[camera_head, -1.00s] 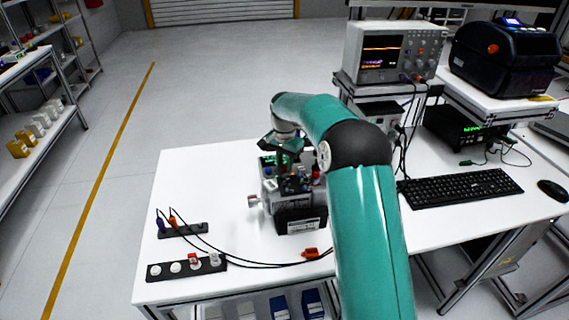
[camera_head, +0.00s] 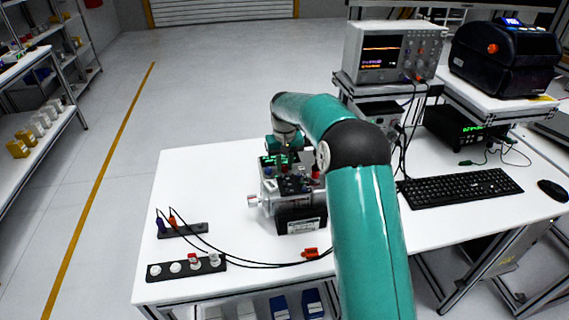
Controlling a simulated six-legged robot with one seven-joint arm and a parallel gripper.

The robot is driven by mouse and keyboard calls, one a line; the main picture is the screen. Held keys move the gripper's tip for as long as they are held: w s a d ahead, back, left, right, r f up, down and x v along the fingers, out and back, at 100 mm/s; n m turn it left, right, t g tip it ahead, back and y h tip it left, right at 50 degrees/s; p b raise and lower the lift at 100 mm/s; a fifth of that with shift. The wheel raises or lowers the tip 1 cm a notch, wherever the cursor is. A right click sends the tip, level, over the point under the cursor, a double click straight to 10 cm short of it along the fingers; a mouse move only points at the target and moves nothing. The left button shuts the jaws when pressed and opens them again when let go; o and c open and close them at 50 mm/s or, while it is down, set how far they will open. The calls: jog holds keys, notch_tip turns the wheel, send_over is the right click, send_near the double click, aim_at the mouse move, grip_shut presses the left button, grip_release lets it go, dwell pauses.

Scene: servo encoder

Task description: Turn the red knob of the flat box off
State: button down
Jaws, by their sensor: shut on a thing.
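A grey and black device (camera_head: 300,218) stands on the white table, with small red, blue and dark parts on top and a green-lit display at its back left. My gripper (camera_head: 286,150) is low at the back of this device, below the teal wrist. Its fingertips are mostly hidden by the wrist and the parts around them. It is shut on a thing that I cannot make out.
A black strip with several pale round pieces (camera_head: 187,268) and a smaller strip with cable plugs (camera_head: 183,230) lie front left. An orange connector (camera_head: 310,253) lies in front of the device. A keyboard (camera_head: 460,188), oscilloscope (camera_head: 382,52) and printer (camera_head: 505,58) are right. The table's left back is clear.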

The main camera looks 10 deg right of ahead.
aim_at(284, 167)
jog(key=shift+r+n, duration=0.1)
jog(key=shift+n, duration=0.7)
jog(key=c, duration=1.2)
grip_release()
jog(key=shift+c, duration=0.2)
notch_tip(284, 167, up, 14)
